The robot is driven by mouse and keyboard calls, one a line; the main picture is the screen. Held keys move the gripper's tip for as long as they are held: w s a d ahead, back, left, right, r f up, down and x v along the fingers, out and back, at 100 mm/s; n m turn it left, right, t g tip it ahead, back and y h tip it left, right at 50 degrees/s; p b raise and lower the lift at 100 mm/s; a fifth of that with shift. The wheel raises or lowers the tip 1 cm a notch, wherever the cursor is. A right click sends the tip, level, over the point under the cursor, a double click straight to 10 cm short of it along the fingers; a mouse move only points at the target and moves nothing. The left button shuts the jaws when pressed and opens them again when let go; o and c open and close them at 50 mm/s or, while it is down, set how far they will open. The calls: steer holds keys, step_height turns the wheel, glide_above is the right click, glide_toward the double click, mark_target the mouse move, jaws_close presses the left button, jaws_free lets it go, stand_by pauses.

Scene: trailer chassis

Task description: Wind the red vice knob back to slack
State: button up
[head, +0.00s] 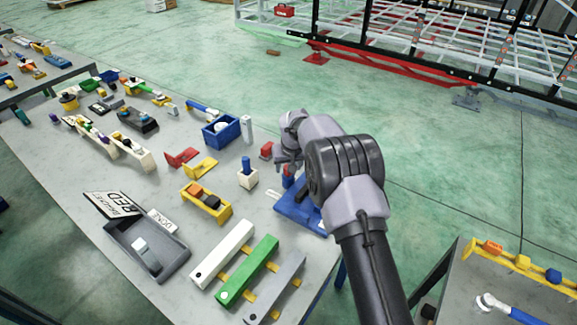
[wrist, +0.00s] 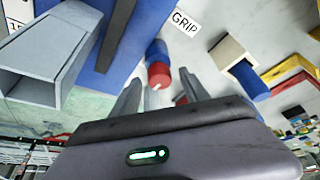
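The red vice knob (wrist: 158,75) shows in the wrist view at the end of a blue shaft (wrist: 156,50), with a small white mark on its face. The blue vice (wrist: 78,68) with grey jaws (wrist: 47,50) lies left of it. In the head view the vice (head: 297,214) is at the table's right edge, partly hidden by my arm. My gripper (wrist: 160,88) is open, with one finger on each side of the knob and visible gaps between. In the head view my gripper (head: 287,166) is above the vice's far end; its fingertips are hard to make out.
A white block with a blue peg (head: 247,178) stands just left of the vice. A red block (head: 266,151) lies behind it. A yellow holder (head: 206,202) and white, green and grey bars (head: 248,270) occupy the table nearer the camera. A GRIP label (wrist: 184,21) lies beside the vice.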

steer(key=p+v, duration=0.2)
steer(key=v, duration=1.5)
steer(key=shift+r+p, duration=0.2)
steer(key=shift+p, duration=0.15)
steer(key=s+d+r+m+b, duration=0.2)
steer(key=s+d+r+b, duration=0.2)
steer(key=s, duration=0.6)
steer(key=s+d+r+m+b, duration=0.2)
steer(key=s+d+r+b, duration=0.15)
steer(key=s, duration=0.75)
steer(key=s+f+m+b, duration=0.1)
steer(key=s+f+b, duration=0.1)
steer(key=s, duration=0.7)
steer(key=s+d+f+m+t+y+b, duration=0.1)
steer(key=s+f, duration=0.4)
steer(key=s, duration=0.5)
steer(key=shift+d+m+b, duration=0.3)
steer(key=shift+m+b, duration=0.1)
